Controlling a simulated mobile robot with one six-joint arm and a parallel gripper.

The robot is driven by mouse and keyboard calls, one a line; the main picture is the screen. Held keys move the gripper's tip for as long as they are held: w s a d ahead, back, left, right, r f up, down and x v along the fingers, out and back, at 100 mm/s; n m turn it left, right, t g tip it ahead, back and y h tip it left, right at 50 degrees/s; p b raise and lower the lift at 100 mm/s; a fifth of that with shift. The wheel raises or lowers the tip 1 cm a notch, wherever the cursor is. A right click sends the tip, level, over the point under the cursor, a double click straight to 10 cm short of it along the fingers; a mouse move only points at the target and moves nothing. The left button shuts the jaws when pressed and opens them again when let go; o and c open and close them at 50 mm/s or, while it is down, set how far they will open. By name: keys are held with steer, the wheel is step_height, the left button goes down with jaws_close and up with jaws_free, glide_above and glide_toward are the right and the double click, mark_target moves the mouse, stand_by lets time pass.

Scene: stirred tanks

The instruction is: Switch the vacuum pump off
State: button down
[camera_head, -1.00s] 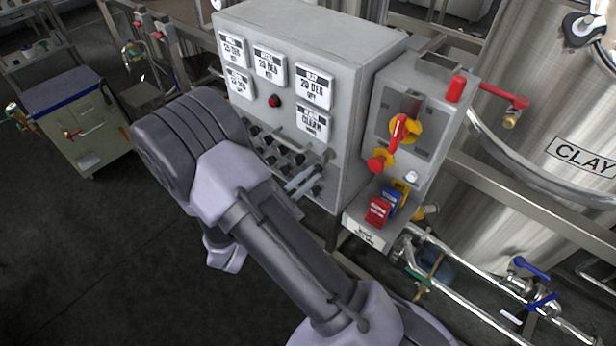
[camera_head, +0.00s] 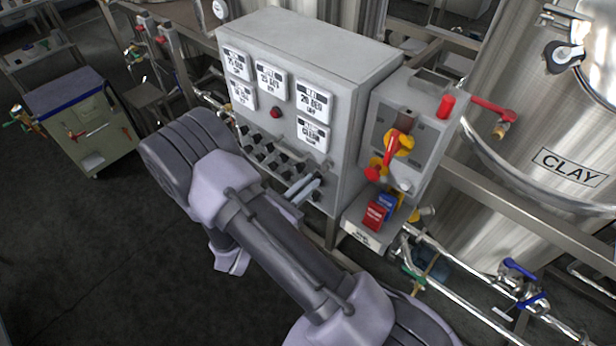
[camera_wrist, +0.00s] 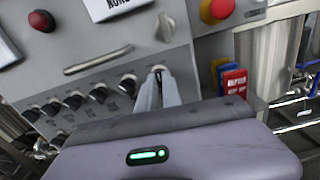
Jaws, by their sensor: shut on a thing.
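The grey control box (camera_head: 318,55) carries a row of small dark switch knobs along its lower front. In the wrist view several of these knobs (camera_wrist: 97,94) show to the left of my fingers. My gripper (camera_wrist: 158,88) reaches to the right end of the row, its two pale fingers shut on a switch knob (camera_wrist: 157,69). The fingers hide most of that knob, so I cannot tell which way it points. In the head view my gripper (camera_head: 305,190) is at the box's lower right front, partly behind my arm. The switch labels are too small to read.
A bar handle (camera_wrist: 98,60) is above the knobs, with a larger grey selector (camera_wrist: 165,27) to its right. A red stop button (camera_wrist: 216,9) and blue and red tags (camera_wrist: 233,82) are further right. The CLAY tank (camera_head: 545,130) stands behind. Open floor (camera_head: 80,250) lies left.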

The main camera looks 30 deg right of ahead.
steer(key=shift+n+p, duration=2)
steer(key=shift+n, duration=1.4)
steer(key=c, duration=1.5)
jaws_free()
steer(key=p+v, duration=0.1)
steer(key=v, duration=1.6)
steer(key=shift+s+a+p, duration=0.1)
steer(key=shift+a+p, duration=0.1)
steer(key=shift+p, duration=0.1)
